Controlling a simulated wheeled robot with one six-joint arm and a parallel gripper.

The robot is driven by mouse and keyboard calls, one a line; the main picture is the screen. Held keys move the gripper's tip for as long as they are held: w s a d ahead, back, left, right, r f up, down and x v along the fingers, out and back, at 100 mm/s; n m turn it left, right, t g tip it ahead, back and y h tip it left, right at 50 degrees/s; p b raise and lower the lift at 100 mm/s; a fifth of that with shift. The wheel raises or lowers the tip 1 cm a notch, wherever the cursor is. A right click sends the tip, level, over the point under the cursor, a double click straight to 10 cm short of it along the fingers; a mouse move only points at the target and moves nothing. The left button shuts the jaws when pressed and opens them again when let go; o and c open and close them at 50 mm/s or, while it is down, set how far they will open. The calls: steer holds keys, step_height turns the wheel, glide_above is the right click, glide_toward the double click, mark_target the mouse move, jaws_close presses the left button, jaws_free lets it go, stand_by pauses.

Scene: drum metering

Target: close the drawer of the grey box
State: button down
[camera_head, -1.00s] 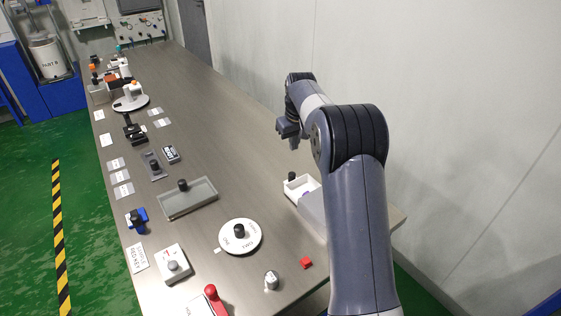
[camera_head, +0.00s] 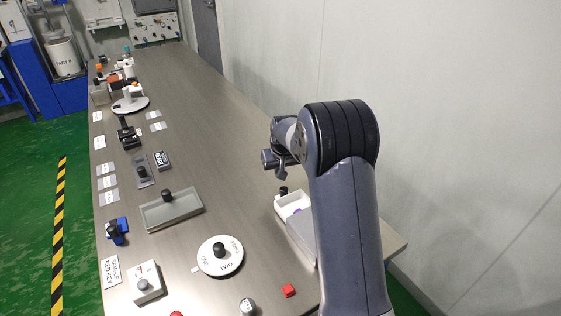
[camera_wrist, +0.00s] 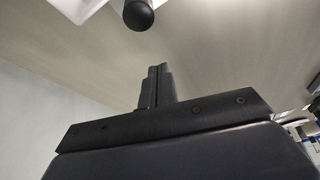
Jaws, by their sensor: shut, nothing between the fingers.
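The grey box (camera_head: 301,232) stands at the right side of the table, partly hidden behind my arm. Its white drawer (camera_head: 281,205) is pulled open and has a black knob (camera_head: 283,190) at its outer end. Something purple shows inside the drawer. My gripper (camera_head: 281,175) is just above the knob in the head view, apart from it as far as I can tell. In the wrist view my gripper (camera_wrist: 158,67) is shut and empty, with the black knob (camera_wrist: 138,15) beyond the fingertips and part of the white drawer (camera_wrist: 78,8) at the top left.
A grey tray (camera_head: 190,213) with a black knob lies to the left. The wall is close on the right. The table between tray and drawer is clear.

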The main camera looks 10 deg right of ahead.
steer(key=shift+x, duration=0.8)
steer(key=shift+s+d+r+p, duration=0.15)
steer(key=shift+s+p, duration=0.15)
steer(key=shift+s, duration=1.7)
